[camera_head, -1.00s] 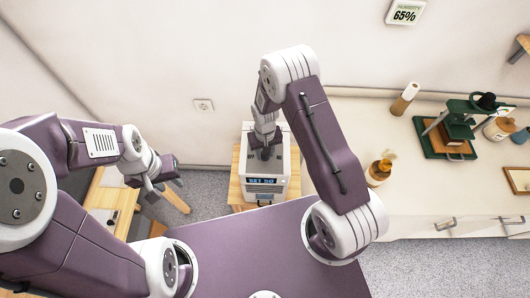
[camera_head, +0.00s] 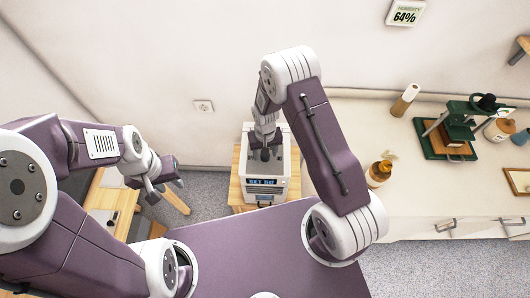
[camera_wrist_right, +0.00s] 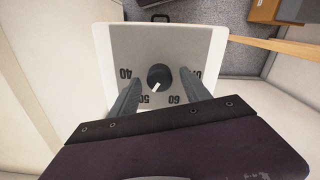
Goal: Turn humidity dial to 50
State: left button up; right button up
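The white humidity device (camera_head: 281,172) stands on a small wooden stand, and its front display (camera_head: 263,182) reads SET 50. In the right wrist view its dark round dial (camera_wrist_right: 163,73) sits on a grey face with marks including 40, 50 and 60. The dial's white pointer (camera_wrist_right: 155,87) points toward the 50 mark (camera_wrist_right: 143,98). My right gripper (camera_head: 265,153) is over the device top. Its fingers are open on either side of the dial, with a visible gap on each side. My left gripper (camera_head: 167,180) is off to the left, empty, its fingers apart.
A wall humidity display (camera_head: 405,16) reads 64%. The wooden stand (camera_head: 237,188) is under the device. A long pale counter (camera_head: 420,197) at right carries a brown bottle (camera_head: 379,171), a paper roll (camera_head: 404,101) and a green press (camera_head: 452,131). A wall socket (camera_head: 204,106) is behind.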

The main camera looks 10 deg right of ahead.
notch_tip(320, 180, up, 9)
jog(key=b, duration=0.1)
dwell(0.3)
dwell(0.4)
jog(key=d+r+m+t, duration=0.1)
jog(key=d+r+t, duration=0.15)
jog(key=r, duration=0.55)
jog(key=s+d+r+n+g, duration=0.1)
jog(key=s+d, duration=0.2)
jog(key=s, duration=1)
jog(key=shift+s, duration=0.3)
